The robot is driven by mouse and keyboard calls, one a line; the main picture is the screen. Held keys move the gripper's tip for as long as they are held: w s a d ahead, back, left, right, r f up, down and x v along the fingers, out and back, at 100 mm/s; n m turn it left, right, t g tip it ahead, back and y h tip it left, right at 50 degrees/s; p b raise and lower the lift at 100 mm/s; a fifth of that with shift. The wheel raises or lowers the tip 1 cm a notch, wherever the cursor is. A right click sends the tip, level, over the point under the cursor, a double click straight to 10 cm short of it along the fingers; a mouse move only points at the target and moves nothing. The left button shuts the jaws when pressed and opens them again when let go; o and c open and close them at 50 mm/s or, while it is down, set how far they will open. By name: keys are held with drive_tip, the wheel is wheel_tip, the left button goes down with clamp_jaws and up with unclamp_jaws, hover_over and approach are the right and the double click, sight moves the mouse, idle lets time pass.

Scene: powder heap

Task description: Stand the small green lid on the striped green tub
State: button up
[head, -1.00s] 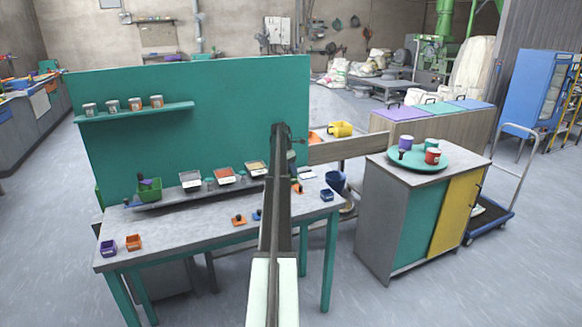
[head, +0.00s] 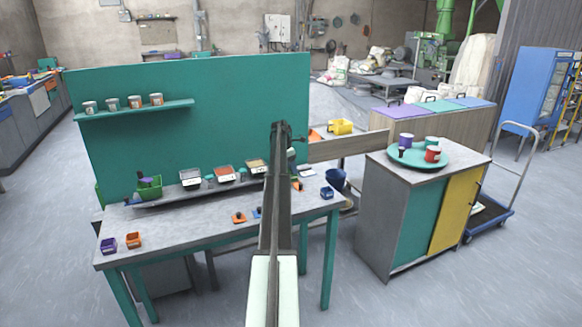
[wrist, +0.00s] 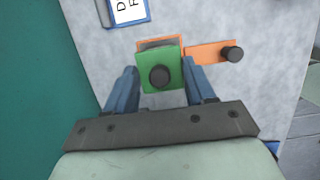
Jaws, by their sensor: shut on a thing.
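In the wrist view my gripper (wrist: 160,80) is shut on a small green lid (wrist: 147,80), a square plate with a round black knob. Part of an orange thing (wrist: 160,42) shows just past the lid's far edge; the lid hides the rest, and I cannot tell whether they touch. I cannot make out a striped green tub in either view. In the head view my arm hides the gripper and the lid.
An orange lid with a black knob (wrist: 205,53) lies right of the green lid. A labelled blue thing (wrist: 104,14) is at the top left. In the head view, a green bin (head: 149,192), purple tub (head: 108,245), orange tub (head: 133,240) and blue tub (head: 327,193) stand on the table.

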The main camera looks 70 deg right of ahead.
drive_tip(key=shift+f, duration=0.3)
drive_tip(key=o, duration=1.1)
drive_tip(key=shift+o, duration=0.3)
drive_tip(key=shift+o, duration=1.2)
drive_tip(key=shift+r, duration=0.1)
drive_tip(key=shift+r, duration=3.4)
